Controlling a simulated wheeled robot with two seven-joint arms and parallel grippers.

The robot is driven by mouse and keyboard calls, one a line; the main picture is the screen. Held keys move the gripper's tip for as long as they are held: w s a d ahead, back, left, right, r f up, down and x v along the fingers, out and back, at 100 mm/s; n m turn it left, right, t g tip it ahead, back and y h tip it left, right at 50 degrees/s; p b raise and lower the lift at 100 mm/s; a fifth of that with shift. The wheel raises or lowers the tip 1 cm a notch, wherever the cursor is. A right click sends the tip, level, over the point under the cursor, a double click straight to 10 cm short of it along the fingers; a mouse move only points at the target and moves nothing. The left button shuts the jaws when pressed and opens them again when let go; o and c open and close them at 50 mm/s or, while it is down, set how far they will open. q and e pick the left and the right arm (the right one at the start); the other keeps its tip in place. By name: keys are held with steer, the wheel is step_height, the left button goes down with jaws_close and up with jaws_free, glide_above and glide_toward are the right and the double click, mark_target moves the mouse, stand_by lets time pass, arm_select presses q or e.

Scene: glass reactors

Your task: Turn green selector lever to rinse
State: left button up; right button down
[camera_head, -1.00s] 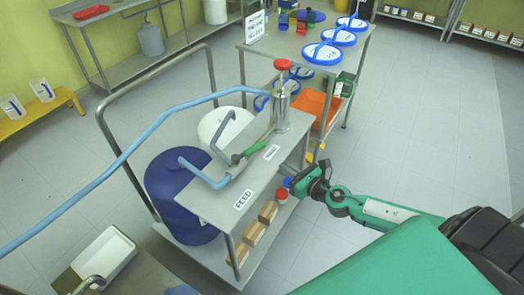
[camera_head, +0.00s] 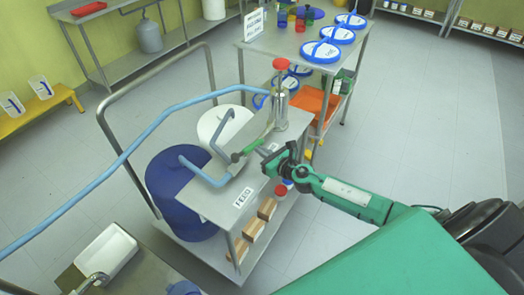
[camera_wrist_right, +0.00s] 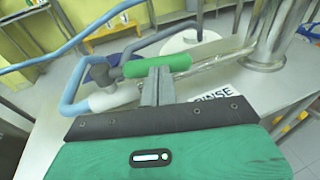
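The green selector lever (camera_head: 249,147) is on the pipework above the steel cart top, beside the metal column with a red knob. In the right wrist view its green grip (camera_wrist_right: 157,65) lies crosswise at the fingertips. My right gripper (camera_head: 268,160) is beside the lever; in the wrist view its two fingers (camera_wrist_right: 157,80) are together, and I cannot tell whether they touch the grip. The RINSE label (camera_wrist_right: 224,98) is on the cart top to the right of the fingers, partly hidden. The FEED label (camera_head: 243,197) is nearer the front end. My left gripper is out of view.
A blue drum (camera_head: 180,190) and a white drum (camera_head: 222,125) stand beside the cart. A light-blue pipe (camera_head: 110,165) crosses the left side. The metal column (camera_head: 280,108) stands close behind the lever. Floor to the right is clear.

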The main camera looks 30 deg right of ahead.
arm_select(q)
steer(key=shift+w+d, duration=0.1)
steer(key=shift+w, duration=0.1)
arm_select(e)
steer(key=shift+w, duration=1.1)
steer(key=shift+w+d, duration=0.1)
steer(key=shift+w, duration=0.05)
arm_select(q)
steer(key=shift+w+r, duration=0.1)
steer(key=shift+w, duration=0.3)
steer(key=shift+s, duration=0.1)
